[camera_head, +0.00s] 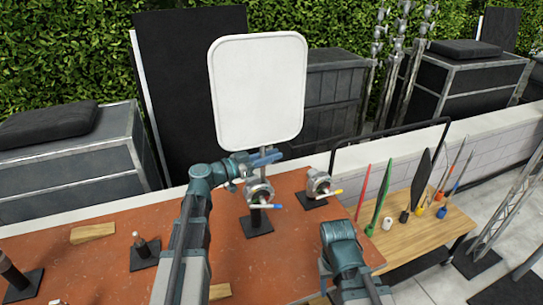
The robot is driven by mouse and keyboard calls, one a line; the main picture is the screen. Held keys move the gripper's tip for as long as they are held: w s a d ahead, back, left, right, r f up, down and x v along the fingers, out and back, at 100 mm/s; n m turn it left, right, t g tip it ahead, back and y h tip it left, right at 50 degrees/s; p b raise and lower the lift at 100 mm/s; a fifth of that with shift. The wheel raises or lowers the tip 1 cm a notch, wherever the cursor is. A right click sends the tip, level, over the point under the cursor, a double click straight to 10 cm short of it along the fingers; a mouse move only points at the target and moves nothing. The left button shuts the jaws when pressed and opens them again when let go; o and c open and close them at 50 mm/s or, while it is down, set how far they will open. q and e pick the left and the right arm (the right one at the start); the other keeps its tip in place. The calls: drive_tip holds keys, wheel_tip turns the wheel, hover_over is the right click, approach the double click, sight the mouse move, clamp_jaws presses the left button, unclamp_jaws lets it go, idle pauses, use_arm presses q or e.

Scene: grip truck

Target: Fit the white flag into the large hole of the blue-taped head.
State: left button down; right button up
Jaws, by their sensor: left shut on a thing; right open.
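The white flag (257,90) is a rounded square panel standing upright above the table. My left gripper (267,157) is shut on its short stem, just below the panel. The blue-taped head (258,193) is a round metal clamp with a blue-ended handle, on a post with a black base. The stem's lower end overlaps the top of this head in the picture; I cannot tell whether it is in the large hole. My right arm shows at the lower right, but its gripper fingers are not visible.
A second head (318,184) with a yellow-ended handle stands close to the right. The orange table (95,255) bears a wooden wedge (93,232) and short posts on black bases at left. A wooden cart (432,225) with several upright coloured tools stands right.

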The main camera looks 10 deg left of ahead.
use_arm(q)
drive_tip(key=shift+f+b, duration=0.3)
drive_tip(key=shift+f, duration=0.05)
drive_tip(key=shift+f+b, duration=1.7)
drive_tip(key=shift+b, duration=0.05)
drive_tip(key=shift+f, duration=0.25)
drive_tip(key=c, duration=0.7)
unclamp_jaws()
drive_tip(key=shift+c, duration=0.2)
drive_tip(key=v, duration=1.3)
drive_tip(key=shift+s+a, duration=0.3)
